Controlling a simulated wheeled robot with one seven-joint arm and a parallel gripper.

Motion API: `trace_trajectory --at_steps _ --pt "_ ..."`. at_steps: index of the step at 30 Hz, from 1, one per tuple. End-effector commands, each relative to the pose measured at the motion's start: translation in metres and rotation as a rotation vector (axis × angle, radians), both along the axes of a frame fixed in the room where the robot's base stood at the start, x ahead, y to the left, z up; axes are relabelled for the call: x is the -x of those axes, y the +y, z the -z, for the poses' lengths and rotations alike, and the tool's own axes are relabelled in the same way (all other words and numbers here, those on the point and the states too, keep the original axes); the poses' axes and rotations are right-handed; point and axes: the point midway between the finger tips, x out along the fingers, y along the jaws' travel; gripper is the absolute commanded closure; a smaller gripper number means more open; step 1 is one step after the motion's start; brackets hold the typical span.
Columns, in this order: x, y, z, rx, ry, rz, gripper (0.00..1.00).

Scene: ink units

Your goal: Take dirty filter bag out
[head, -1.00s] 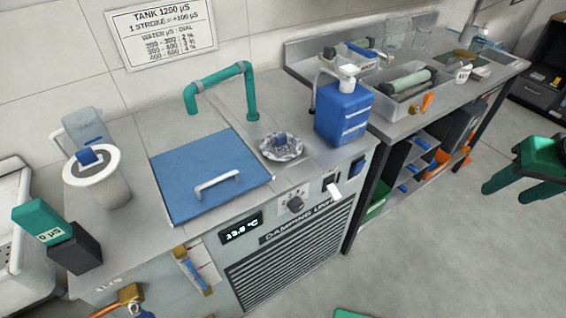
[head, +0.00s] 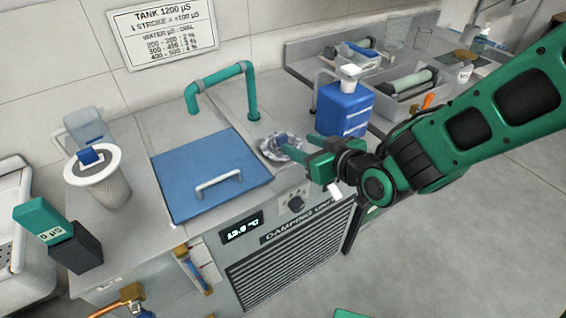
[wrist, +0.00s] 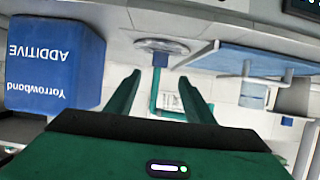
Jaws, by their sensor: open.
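A round, shiny, crinkled disc (head: 270,152) with a blue tab (head: 282,138) sits in the steel top, right of the blue lid. My gripper (head: 311,153) is open and empty just right of it, and partly covers its right side. In the wrist view, which looks upside down, the disc (wrist: 166,44) and blue tab (wrist: 160,60) lie ahead, between and beyond the fingertips (wrist: 160,82). A mesh filter bag (head: 112,190) with a white rim and blue tab stands at the left. I cannot tell which is dirty; any bag under the disc is hidden.
The blue additive jug (head: 342,110) stands close behind my gripper; it also shows in the wrist view (wrist: 52,65). A blue lid (head: 205,168) with a handle lies left. A teal pipe (head: 250,92) rises behind the disc. A clear jug (head: 88,130) stands far left.

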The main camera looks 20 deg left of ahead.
Motion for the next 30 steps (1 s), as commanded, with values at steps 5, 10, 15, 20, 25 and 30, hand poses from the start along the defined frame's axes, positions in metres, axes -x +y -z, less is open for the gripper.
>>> trace_trajectory --at_steps 5,10,15,20,25,30 --pt "-0.01 0.017 0.008 -0.005 -0.004 -0.005 0.52" --pt "-0.025 0.033 0.017 -0.005 -0.004 -0.005 0.52" --pt "-0.032 0.041 0.021 -0.005 -0.005 -0.004 0.52" --pt "-0.041 0.048 0.027 -0.005 -0.004 -0.003 0.52" --pt "-0.058 0.062 0.038 -0.004 -0.004 -0.002 0.52" --pt "-0.066 0.072 0.043 -0.005 -0.005 -0.003 0.52"
